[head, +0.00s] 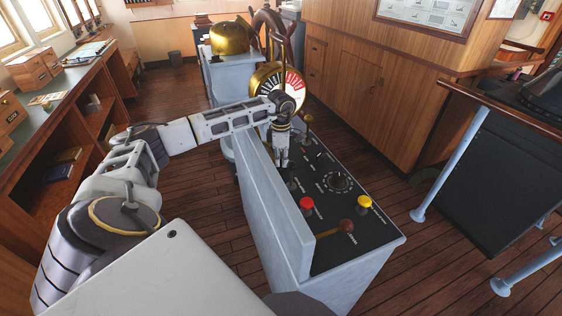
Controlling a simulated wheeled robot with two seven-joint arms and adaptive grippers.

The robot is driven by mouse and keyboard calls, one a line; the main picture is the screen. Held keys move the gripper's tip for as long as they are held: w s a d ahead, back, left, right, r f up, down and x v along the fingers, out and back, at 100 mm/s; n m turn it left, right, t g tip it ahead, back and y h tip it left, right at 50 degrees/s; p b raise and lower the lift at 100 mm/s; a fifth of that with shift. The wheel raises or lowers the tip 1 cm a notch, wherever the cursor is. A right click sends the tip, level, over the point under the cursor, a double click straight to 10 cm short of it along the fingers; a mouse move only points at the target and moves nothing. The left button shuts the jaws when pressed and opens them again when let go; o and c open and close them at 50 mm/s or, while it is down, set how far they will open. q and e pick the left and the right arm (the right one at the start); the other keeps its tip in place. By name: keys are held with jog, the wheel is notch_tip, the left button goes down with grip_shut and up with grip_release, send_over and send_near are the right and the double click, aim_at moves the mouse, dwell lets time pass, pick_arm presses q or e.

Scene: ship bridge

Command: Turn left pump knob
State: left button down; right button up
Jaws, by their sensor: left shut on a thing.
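A grey console with a black control panel (345,208) stands in the middle of the head view. My left arm reaches in from the left, over the console's raised side wall. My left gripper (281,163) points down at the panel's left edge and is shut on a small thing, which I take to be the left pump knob. The fingers hide that knob, and its turn angle cannot be read. A large round dial knob (337,181) and small dark knobs (318,156) sit to the right of the gripper. My right gripper is not in view.
The panel also has a red button (306,203), a yellow button (364,202), a brown-knobbed lever (346,226) and a brass-knobbed lever (308,119). A brass telegraph dial (290,84) stands behind. Blue-grey railings (440,165) stand right, beyond open floor.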

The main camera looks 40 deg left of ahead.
aim_at(281, 160)
pick_arm(q)
jog(key=shift+m, duration=0.6)
jog(key=shift+r, duration=0.1)
jog(key=c, duration=1.6)
grip_release()
jog(key=shift+o, duration=0.5)
notch_tip(281, 160, up, 12)
